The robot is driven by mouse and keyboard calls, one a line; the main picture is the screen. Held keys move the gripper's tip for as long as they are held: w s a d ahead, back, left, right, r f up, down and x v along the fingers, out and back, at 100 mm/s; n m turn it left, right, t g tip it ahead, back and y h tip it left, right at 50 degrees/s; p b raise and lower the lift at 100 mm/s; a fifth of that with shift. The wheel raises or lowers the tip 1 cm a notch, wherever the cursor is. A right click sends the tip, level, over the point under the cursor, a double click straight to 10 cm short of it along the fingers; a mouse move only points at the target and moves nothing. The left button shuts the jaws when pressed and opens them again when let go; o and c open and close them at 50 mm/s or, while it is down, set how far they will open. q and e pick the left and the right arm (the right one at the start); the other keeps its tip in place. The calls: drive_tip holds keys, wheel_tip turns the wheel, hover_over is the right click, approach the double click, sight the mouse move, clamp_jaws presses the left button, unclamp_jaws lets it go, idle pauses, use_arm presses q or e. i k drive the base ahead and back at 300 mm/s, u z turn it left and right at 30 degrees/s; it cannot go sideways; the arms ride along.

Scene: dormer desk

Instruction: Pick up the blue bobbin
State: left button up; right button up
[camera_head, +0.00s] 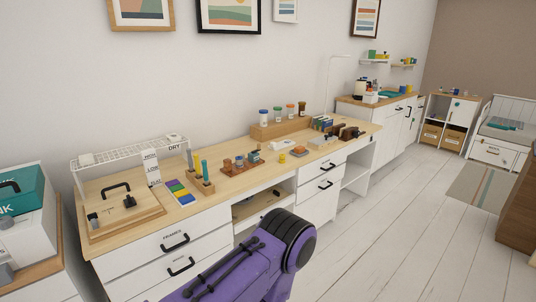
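On the wooden desk (225,190), a small reddish-brown wooden stand (240,168) holds a few small spool-like pieces. One at its right end looks blue and is probably the blue bobbin (254,158), though it is too small to be sure. It sits upright among the others. A purple arm link of mine rises from the bottom edge in front of the drawers, well short of the stand. Neither of my grippers is in view.
A wooden block with tall teal tools (204,169) and a coloured palette strip (180,192) stand left of the stand. A shelf of lidded jars (283,126) is behind. A white wire rack (128,149) stands at the left.

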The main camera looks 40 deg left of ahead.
sight(239, 159)
drive_tip(key=u, duration=0.2)
drive_tip(key=i, duration=1.6)
drive_tip(key=u, duration=1.3)
drive_tip(key=i, duration=1.05)
drive_tip(key=u, duration=0.8)
